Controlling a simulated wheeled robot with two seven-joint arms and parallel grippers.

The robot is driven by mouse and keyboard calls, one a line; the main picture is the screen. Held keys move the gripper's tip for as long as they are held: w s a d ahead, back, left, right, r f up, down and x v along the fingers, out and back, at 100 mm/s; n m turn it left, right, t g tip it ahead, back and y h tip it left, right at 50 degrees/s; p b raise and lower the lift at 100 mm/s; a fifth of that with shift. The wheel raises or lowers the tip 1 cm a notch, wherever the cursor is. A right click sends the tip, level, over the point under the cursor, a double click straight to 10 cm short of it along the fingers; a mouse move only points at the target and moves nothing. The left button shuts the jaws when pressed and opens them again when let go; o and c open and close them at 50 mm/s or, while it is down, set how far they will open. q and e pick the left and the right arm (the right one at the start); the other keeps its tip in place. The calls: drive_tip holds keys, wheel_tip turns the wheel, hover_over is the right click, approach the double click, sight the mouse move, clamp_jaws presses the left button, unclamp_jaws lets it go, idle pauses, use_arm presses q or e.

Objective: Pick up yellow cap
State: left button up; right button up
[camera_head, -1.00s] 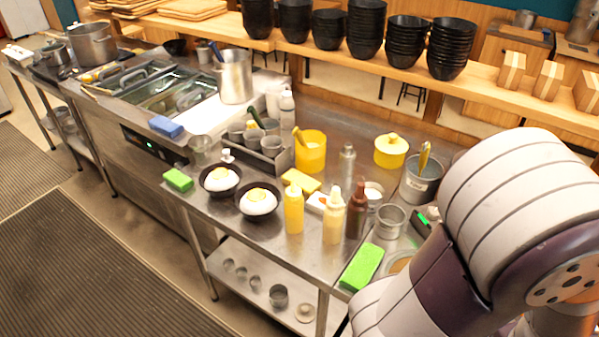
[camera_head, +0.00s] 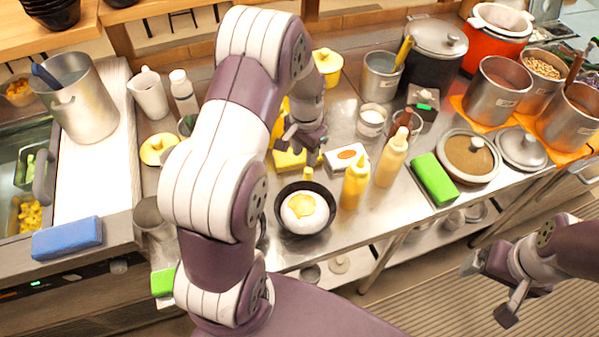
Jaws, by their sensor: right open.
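A round yellow lid-like piece with a pale centre (camera_head: 158,149) lies on the left of the counter, beside the white pitcher. I cannot tell which of these is the yellow cap. My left gripper (camera_head: 301,145) points down over the counter, near a yellow sponge (camera_head: 288,160). A small yellow upright piece shows just below it; I cannot tell if it is held. My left arm hides part of the counter. My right gripper (camera_head: 488,290) is open and empty, low at the right, in front of the counter.
A bowl with egg (camera_head: 304,208), a yellow bottle (camera_head: 355,183) and a cream bottle (camera_head: 391,158) stand near the front edge. A green sponge (camera_head: 433,179) lies right of them. Several metal pots (camera_head: 497,90) crowd the back right.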

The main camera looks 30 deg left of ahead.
sight(308, 170)
use_arm(q)
drive_tip(key=f, duration=0.1)
drive_tip(key=d+f+p, duration=0.1)
drive_tip(key=f, duration=0.1)
drive_tip(key=w+f, duration=0.1)
drive_tip(key=f, duration=0.1)
drive_tip(key=shift+d+f, duration=0.15)
drive_tip(key=shift+d, duration=0.05)
drive_tip(key=f, duration=0.2)
drive_tip(key=a+f, duration=0.1)
drive_tip(key=shift+s+p, duration=0.3)
drive_tip(key=shift+p, duration=0.05)
drive_tip(key=shift+w+d, duration=0.15)
drive_tip(key=shift+d, duration=0.1)
drive_tip(key=shift+c, duration=0.7)
drive_tip(key=c, duration=0.4)
drive_tip(key=shift+o, duration=0.2)
drive_tip(key=shift+r, duration=0.1)
use_arm(e)
drive_tip(key=shift+w+d+r, duration=0.45)
drive_tip(key=shift+d+r, duration=0.05)
drive_tip(key=shift+r, duration=0.15)
